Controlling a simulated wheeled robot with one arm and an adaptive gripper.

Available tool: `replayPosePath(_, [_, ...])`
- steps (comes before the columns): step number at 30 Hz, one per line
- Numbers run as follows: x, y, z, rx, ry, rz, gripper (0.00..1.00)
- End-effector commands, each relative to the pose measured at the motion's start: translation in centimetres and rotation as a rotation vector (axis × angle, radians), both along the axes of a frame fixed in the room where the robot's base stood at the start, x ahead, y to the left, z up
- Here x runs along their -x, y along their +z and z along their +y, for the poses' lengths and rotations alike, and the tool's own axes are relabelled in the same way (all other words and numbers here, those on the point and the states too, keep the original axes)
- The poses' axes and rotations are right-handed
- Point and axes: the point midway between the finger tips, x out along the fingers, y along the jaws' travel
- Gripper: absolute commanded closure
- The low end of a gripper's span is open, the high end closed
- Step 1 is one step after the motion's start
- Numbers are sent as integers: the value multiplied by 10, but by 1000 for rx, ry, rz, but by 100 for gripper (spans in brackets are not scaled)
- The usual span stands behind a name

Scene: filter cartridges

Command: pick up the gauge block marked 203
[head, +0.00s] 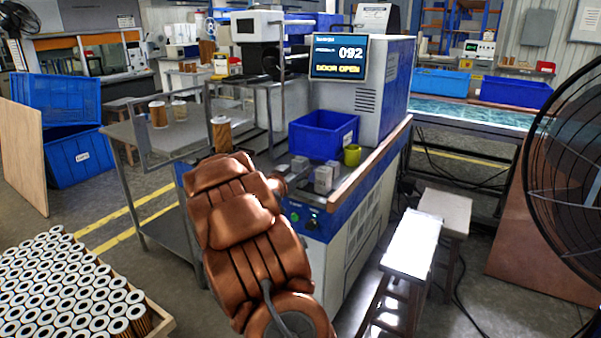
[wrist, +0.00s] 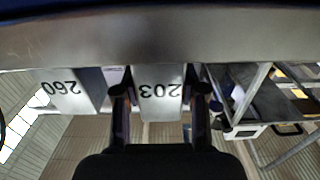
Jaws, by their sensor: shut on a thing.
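The wrist view is upside down. In it, the grey gauge block marked 203 (wrist: 160,92) sits between the two dark fingers of my gripper (wrist: 160,92), which is shut on its sides. Its top edge in that picture meets the grey bench surface (wrist: 160,40), and I see no clear gap there. In the head view, my copper-coloured arm reaches to the bench and hides most of my gripper. Small grey blocks (head: 323,181) stand near it, but their numbers are too small to read there.
A second block marked 260 (wrist: 68,90) stands beside the held one, a little apart. A blue bin (head: 322,135) and a yellow-green cup (head: 352,155) are behind the blocks. The machine's screen (head: 338,57) reads 092, DOOR OPEN.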

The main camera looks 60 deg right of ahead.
Motion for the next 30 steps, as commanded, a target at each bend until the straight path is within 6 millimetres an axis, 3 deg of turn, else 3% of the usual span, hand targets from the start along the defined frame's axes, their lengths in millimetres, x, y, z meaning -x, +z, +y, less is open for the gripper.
replayPosePath(3, [0, 0, 0, 0, 0, 0, 100])
replayPosePath(16, [0, 5, 0, 1, 1, -1, 100])
replayPosePath(26, [0, 42, 1, 3, 1, -4, 100])
replayPosePath(30, [2, 39, 21, -1, 3, 0, 100])
